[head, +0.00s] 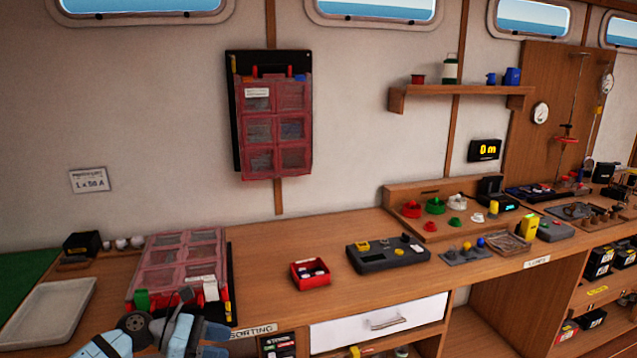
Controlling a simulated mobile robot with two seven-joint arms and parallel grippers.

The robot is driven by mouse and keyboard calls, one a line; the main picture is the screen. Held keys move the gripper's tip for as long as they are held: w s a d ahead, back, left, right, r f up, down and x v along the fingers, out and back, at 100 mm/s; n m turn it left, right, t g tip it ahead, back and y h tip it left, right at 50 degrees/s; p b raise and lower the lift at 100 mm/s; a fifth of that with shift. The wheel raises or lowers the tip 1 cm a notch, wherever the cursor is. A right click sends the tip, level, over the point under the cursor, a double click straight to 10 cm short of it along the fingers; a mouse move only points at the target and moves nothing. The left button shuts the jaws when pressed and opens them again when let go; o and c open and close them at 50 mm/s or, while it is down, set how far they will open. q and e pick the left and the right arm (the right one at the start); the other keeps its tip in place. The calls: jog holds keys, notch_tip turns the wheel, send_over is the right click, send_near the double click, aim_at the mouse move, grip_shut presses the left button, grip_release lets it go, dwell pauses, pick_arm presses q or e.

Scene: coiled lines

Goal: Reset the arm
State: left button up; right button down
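My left arm comes in at the lower left, in pale blue and dark parts. Its end (217,341), which looks like my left gripper, is in front of the lying red-lidded organizer, low in the frame. Two dark blunt parts point right there, but I cannot make out whether the fingers are apart or hold anything. The bottom edge cuts off part of the arm. My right arm and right gripper do not show.
The red-lidded organizer (180,262) lies on the wooden bench, beside a pale tray (48,315). A similar organizer (275,125) hangs on the wall. A red bin (311,281) and a dark control box (388,259) stand mid-bench. Bare wood lies between them and the wall.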

pick_arm(q)
jog(key=s+d+f+n+t, duration=0.2)
jog(key=s+d+n+t, duration=0.3)
jog(key=n, duration=0.6)
jog(key=s+d+f+n+t, duration=0.1)
jog(key=s+f+n+t, duration=0.15)
jog(key=n+t, duration=0.55)
jog(key=s+a+f+n+g+y, duration=0.2)
jog(key=s+f+n+y, duration=0.6)
jog(key=n, duration=0.6)
jog(key=s+a+f+n+g+y, duration=0.25)
jog(key=s+f+n, duration=0.45)
jog(key=s+n, duration=0.6)
notch_tip(320, 180, up, 13)
jog(key=n+p, duration=0.2)
jog(key=p, duration=1.3)
jog(key=shift+f, duration=0.15)
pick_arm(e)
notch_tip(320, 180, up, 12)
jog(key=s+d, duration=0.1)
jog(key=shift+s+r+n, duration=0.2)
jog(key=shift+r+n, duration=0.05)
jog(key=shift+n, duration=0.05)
pick_arm(q)
jog(key=shift+y, duration=0.25)
